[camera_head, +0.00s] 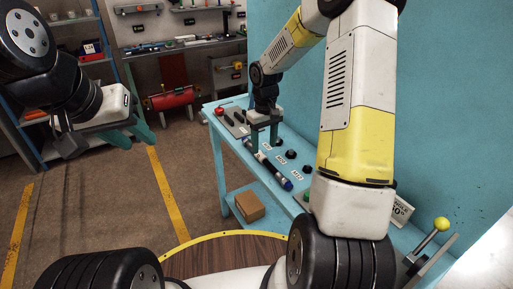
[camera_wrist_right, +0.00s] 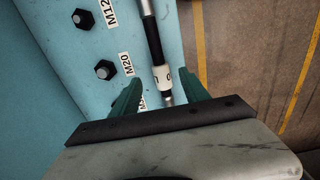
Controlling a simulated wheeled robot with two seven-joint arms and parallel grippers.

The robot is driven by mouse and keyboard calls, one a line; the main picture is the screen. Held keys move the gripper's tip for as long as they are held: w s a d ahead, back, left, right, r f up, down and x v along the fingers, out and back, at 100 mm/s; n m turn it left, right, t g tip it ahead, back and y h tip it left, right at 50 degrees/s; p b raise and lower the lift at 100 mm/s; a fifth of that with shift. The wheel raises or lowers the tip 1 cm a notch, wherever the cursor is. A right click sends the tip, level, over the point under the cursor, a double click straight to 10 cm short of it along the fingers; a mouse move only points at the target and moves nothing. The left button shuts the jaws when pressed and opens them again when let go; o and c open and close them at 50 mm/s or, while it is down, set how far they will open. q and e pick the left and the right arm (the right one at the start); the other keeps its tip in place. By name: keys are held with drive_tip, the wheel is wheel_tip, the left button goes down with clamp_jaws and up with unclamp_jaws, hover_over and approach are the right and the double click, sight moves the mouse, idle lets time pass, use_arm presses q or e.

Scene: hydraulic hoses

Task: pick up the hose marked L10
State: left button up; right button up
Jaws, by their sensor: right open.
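A dark hose (camera_head: 274,170) lies on the blue bench in the head view, with a blue part near its closer end. In the right wrist view the hose (camera_wrist_right: 153,42) has a black body, metal ends and a white band (camera_wrist_right: 162,76) whose marking is only partly readable. My right gripper (camera_head: 263,136) is over the bench at the hose's far end. Its two green fingers (camera_wrist_right: 158,92) are apart, with the banded end of the hose between them in the picture; contact cannot be told. My left gripper (camera_head: 131,136) is open and empty, over the floor at left.
Black bolts with labels such as M20 (camera_wrist_right: 126,64) stand on the bench (camera_wrist_right: 90,93) beside the hose. A red button (camera_head: 219,111) is at the far end. A yellow-knobbed lever (camera_head: 441,224) is at the near end. A cardboard box (camera_head: 249,205) sits on the lower shelf.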

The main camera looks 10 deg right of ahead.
sight(263, 156)
wheel_tip(263, 156, down, 6)
drive_tip(key=shift+w+r, duration=0.1)
clamp_jaws()
idle(0.4)
